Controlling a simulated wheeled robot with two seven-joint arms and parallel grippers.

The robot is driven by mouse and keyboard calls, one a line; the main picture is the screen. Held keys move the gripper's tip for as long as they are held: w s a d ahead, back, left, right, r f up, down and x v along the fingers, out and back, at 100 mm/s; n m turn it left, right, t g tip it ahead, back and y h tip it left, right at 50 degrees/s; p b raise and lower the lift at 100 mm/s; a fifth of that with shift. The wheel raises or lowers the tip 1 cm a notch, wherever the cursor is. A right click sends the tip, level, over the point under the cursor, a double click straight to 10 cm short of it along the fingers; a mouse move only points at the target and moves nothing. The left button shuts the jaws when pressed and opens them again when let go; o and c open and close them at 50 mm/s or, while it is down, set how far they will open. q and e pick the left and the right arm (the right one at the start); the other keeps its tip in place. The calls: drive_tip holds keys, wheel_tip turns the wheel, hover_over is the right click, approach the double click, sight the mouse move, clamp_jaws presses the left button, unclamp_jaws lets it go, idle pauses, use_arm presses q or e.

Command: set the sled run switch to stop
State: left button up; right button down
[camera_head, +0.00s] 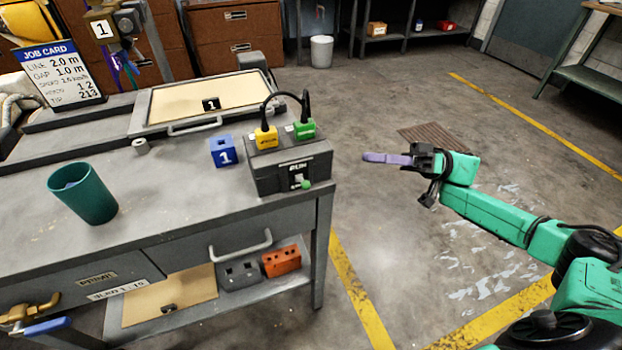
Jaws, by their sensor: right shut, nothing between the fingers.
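The sled run switch is on the front of a dark control box (290,168) at the right end of the bench. Its black panel (297,174) is marked RUN at the top; the lower marking is too small to read. A small lever with a green tip (305,184) sticks out low on the panel; I cannot tell its exact setting. My right gripper (368,157) is to the right of the box, apart from it, over open floor. Its purple fingers are shut with nothing between them and point left toward the box. My left gripper is not in view.
A yellow plug (266,137) and a green plug (304,129) with a black cable sit on the box. A blue block (223,151) marked 1 and a green cup (84,194) stand on the grey bench (180,195).

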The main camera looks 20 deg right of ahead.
sight(330, 152)
drive_tip(key=p+x, duration=0.2)
drive_tip(key=x, duration=0.8)
drive_tip(key=shift+s+r, duration=0.1)
drive_tip(key=shift+r, duration=0.05)
drive_tip(key=shift+s+a+f, duration=0.35)
drive_tip(key=shift+s+f, duration=0.05)
drive_tip(key=shift+f, duration=0.2)
drive_tip(key=shift+s+a+f, duration=0.35)
drive_tip(key=shift+s+f, duration=0.05)
drive_tip(key=shift+f, duration=0.15)
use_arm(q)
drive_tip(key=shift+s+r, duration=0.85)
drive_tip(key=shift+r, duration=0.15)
use_arm(e)
drive_tip(key=shift+s+a+f, duration=0.2)
drive_tip(key=shift+s+f, duration=0.05)
drive_tip(key=shift+f, duration=0.1)
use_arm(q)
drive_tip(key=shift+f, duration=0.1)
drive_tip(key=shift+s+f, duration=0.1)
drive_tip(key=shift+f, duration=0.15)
use_arm(e)
drive_tip(key=shift+n, duration=0.4)
use_arm(q)
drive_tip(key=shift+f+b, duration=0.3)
drive_tip(key=shift+b, duration=0.15)
use_arm(e)
drive_tip(key=shift+s+f+n, duration=0.1)
drive_tip(key=shift+f+n, duration=0.1)
drive_tip(key=shift+n, duration=0.2)
